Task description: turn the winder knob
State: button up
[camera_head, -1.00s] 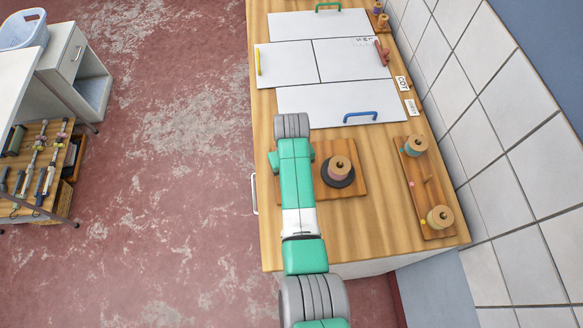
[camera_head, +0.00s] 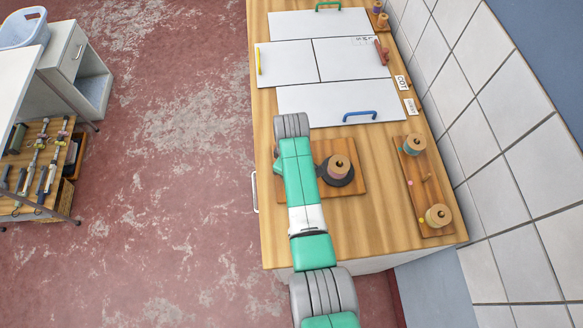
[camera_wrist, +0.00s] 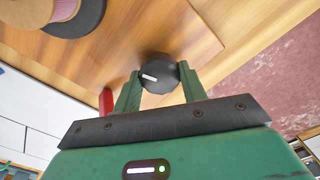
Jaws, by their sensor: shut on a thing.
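The winder knob (camera_wrist: 160,73) is a round black knob with a white pointer mark, seen in the wrist view. My gripper (camera_wrist: 158,82) has its two green fingers closed on either side of the knob. The winder's wooden board (camera_head: 356,190) lies on the bench and carries a spool (camera_head: 338,166) on a dark disc (camera_head: 338,181). In the head view my arm covers the knob and the gripper. The disc also shows at the upper left of the wrist view (camera_wrist: 88,22).
A red peg-like part (camera_wrist: 106,102) stands close beside the left finger. A wooden rack (camera_head: 428,190) with two spools stands to the right, near the tiled wall. White panels (camera_head: 340,103) with coloured handles lie farther back. Open floor (camera_head: 180,200) is on the left.

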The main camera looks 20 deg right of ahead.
dwell(0.3)
jog(key=shift+r, duration=0.1)
jog(key=o, duration=1)
jog(key=shift+c, duration=0.2)
notch_tip(320, 180, up, 8)
jog(key=shift+f, duration=0.15)
